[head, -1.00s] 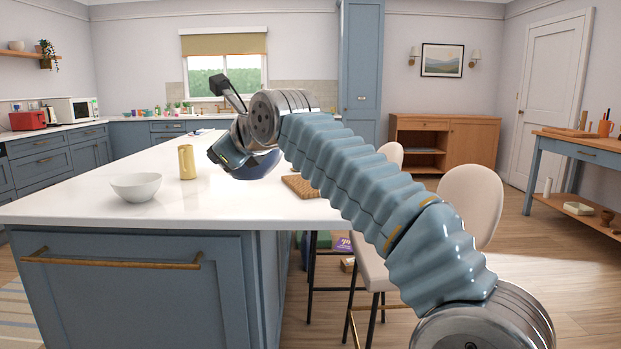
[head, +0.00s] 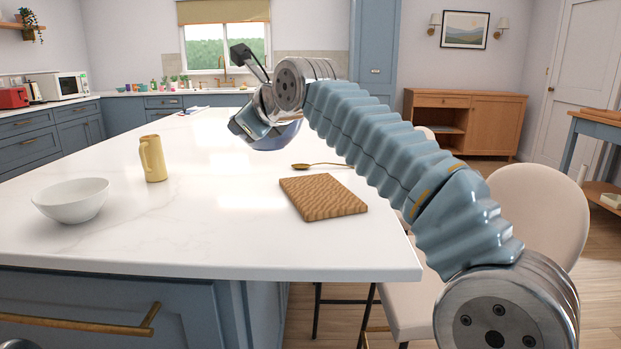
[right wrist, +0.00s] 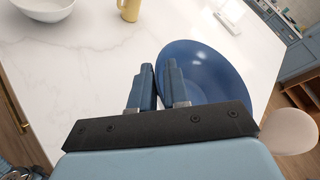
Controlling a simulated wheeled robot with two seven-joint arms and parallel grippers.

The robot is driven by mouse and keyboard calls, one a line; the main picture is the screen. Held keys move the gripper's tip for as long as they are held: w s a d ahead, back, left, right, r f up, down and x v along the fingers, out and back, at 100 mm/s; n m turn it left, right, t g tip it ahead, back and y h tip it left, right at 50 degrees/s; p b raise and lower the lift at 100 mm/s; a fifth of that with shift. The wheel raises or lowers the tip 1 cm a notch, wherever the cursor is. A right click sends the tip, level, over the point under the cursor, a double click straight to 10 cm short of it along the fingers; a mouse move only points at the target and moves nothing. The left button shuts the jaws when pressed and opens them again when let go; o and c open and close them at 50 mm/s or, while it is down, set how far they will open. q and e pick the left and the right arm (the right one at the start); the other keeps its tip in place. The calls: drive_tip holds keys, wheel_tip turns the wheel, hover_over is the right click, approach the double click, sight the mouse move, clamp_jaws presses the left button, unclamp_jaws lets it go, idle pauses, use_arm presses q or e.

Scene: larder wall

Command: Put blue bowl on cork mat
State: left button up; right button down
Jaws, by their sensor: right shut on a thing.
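The blue bowl (head: 280,136) hangs above the white island top, partly hidden behind my right gripper in the head view. In the right wrist view the blue bowl (right wrist: 212,72) shows tilted, with its rim between the two fingers. My right gripper (right wrist: 164,78) is shut on that rim; in the head view the right gripper (head: 243,125) is at the end of the raised arm. The cork mat (head: 322,196), a brown textured rectangle, lies bare near the island's right edge, nearer than the bowl and to its right. My left gripper is not in view.
A white bowl (head: 72,202) and a yellow jug (head: 153,160) stand at the left of the island top (head: 200,235). A gold spoon (head: 318,165) lies just behind the mat. Cream chairs (head: 540,205) stand along the right side. The island's middle is clear.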

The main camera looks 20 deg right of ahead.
sight(290, 132)
drive_tip(key=d+f, duration=0.1)
drive_tip(key=d, duration=0.1)
drive_tip(key=w+d+f, duration=0.1)
drive_tip(key=d, duration=0.2)
drive_tip(key=d+f, duration=0.1)
drive_tip(key=d, duration=0.1)
drive_tip(key=shift+w+d+f, duration=0.15)
drive_tip(key=shift+w+d, duration=0.1)
drive_tip(key=shift+w, duration=0.05)
drive_tip(key=d+f, duration=0.2)
drive_tip(key=f, duration=0.1)
drive_tip(key=w+d+f, duration=0.1)
drive_tip(key=d+f, duration=0.1)
drive_tip(key=shift+f, duration=0.25)
wheel_tip(290, 132, down, 3)
drive_tip(key=shift+f+b, duration=0.1)
drive_tip(key=shift+b, duration=0.3)
drive_tip(key=c, duration=1.1)
unclamp_jaws()
drive_tip(key=shift+s, duration=0.1)
drive_tip(key=v, duration=1.2)
drive_tip(key=shift+b, duration=0.45)
